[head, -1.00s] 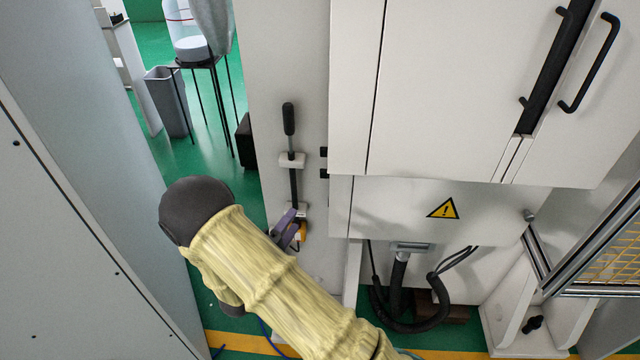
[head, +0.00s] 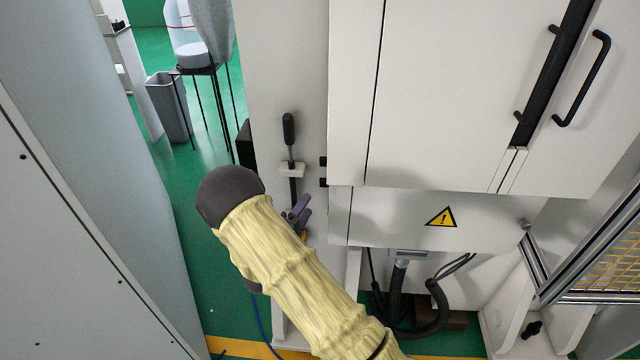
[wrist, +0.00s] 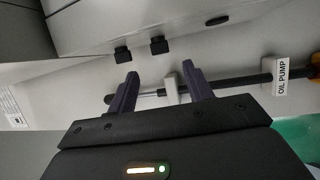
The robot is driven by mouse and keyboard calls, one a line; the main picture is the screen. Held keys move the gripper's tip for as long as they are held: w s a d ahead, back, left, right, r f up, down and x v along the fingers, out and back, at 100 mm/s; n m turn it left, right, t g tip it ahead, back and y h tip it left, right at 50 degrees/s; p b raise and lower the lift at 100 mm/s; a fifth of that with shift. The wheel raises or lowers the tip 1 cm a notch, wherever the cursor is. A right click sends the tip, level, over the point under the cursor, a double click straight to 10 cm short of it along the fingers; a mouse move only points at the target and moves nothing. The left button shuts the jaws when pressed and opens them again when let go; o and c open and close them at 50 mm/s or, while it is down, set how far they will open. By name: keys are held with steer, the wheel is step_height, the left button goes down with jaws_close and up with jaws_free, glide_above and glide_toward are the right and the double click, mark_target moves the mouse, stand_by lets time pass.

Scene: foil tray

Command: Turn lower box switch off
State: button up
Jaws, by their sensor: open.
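Two small black knobs stick out from the side of the white cabinet. In the head view the upper knob (head: 323,161) sits just above the lower knob (head: 323,182). Both show in the wrist view, a left one (wrist: 122,54) and a right one (wrist: 158,45). No label on them is readable, and I cannot tell their on or off position. My gripper (head: 301,212) has purple fingers and is open. It is left of and below the knobs in the head view. In the wrist view its fingertips (wrist: 158,78) are apart, with nothing gripped, and the knobs lie beyond them.
A black-handled lever (head: 289,130) stands on the panel beside the knobs. An "OIL PUMP" label (wrist: 282,76) is at right. A tall grey cabinet (head: 90,240) closes off the left.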

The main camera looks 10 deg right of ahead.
mark_target(322, 184)
steer(key=p+x, duration=0.2)
steer(key=x, duration=0.7)
steer(key=c, duration=1)
steer(key=shift+r, duration=0.1)
steer(key=shift+y, duration=0.4)
steer(key=shift+n+g+b, duration=0.3)
steer(key=shift+g+b, duration=0.1)
steer(key=shift+b, duration=0.1)
steer(key=shift+y, duration=0.3)
